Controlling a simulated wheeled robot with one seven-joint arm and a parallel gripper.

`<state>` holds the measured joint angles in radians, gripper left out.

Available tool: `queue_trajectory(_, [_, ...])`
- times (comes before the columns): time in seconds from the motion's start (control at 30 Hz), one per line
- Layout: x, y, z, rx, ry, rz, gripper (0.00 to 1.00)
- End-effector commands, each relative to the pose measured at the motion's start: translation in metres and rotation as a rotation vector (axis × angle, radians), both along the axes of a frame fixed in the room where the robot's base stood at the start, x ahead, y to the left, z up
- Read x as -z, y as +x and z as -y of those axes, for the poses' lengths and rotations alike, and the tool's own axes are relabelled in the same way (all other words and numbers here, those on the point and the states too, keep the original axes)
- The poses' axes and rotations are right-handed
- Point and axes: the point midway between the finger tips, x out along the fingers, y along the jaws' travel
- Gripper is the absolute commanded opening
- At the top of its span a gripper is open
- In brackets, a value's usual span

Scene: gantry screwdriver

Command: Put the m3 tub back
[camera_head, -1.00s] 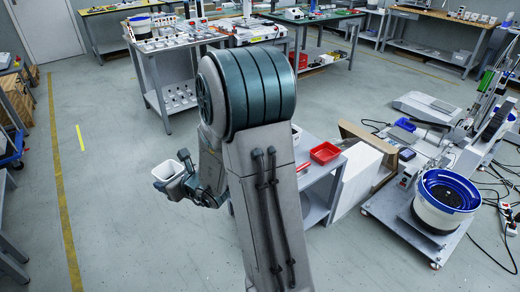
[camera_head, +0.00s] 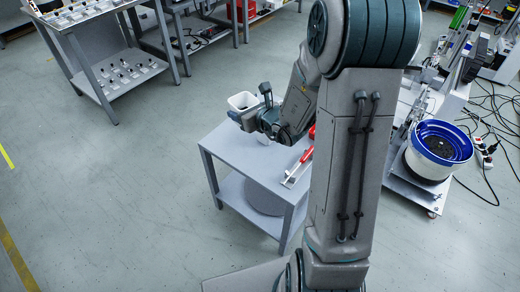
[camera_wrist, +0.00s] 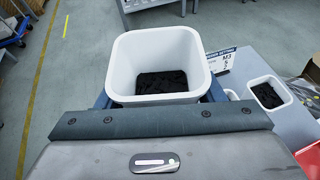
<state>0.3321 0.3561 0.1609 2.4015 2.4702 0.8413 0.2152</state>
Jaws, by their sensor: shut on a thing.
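The m3 tub is a white, square, open tub (camera_wrist: 158,50) with dark small parts in its bottom. It also shows in the head view (camera_head: 240,101). My gripper (camera_head: 252,106) is shut on it; the finger tops show at both sides of the tub in the wrist view. The tub is upright, at the far edge of a grey table (camera_head: 228,148); whether it touches the table I cannot tell. A label reading M3 (camera_wrist: 222,60) stands just right of the tub.
A second white tub (camera_wrist: 286,103) with dark contents stands on the table at the right, near a red edge (camera_wrist: 310,158). A red-handled tool (camera_head: 299,167) lies at the table's right. A blue-rimmed bowl feeder (camera_head: 441,146) stands farther right.

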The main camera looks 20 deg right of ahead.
Motion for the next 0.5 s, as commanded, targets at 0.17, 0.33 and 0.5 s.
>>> queue_trajectory(0.17, [0.04,0.006,0.006,-0.112,0.003,0.017,0.34])
queue_trajectory(0.33, [0.062,0.005,0.012,-0.205,0.0,0.012,0.34])
queue_trajectory(0.5, [0.076,0.003,0.012,-0.256,0.0,0.001,0.34])
